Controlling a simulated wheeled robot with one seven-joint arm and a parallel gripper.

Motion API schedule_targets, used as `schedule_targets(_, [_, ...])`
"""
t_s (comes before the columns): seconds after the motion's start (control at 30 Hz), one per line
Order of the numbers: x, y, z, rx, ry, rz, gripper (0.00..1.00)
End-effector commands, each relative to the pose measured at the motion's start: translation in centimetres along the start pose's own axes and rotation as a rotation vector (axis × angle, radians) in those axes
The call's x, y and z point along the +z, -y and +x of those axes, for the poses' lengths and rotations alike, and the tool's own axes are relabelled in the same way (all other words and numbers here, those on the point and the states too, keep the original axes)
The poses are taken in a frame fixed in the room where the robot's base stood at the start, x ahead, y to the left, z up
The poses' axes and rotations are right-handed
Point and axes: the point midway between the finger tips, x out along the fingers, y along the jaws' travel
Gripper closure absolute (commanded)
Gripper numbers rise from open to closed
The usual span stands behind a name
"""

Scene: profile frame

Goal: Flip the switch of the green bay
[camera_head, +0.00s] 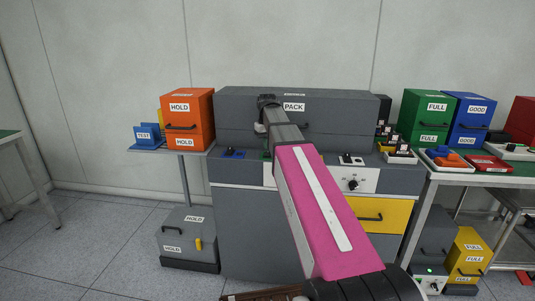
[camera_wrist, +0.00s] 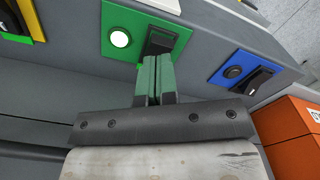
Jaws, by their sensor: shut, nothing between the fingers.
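The green bay's panel (camera_wrist: 122,18) is in the wrist view, with a round white lamp (camera_wrist: 120,39), which looks lit, and a black rocker switch (camera_wrist: 160,40) to its right. My gripper (camera_wrist: 157,58) is shut and empty. Its green fingertips are at the near edge of the switch and cover part of it. I cannot tell whether they touch it. In the head view my arm hides most of the green panel, and my fingers cannot be made out.
A blue panel (camera_wrist: 223,76) with a dark round lamp and its own black switch sits right of the green one in the wrist view. A yellow panel edge (camera_wrist: 36,20) shows at left. The grey PACK case (camera_head: 345,105) stands behind.

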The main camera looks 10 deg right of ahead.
Motion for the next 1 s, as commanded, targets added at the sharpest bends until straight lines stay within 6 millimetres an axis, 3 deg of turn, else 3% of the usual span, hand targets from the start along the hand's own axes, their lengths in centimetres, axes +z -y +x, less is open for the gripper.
schedule_targets(1.0, [0.0, 0.0, 1.2, 0.0, 0.0, 0.0, 1.0])
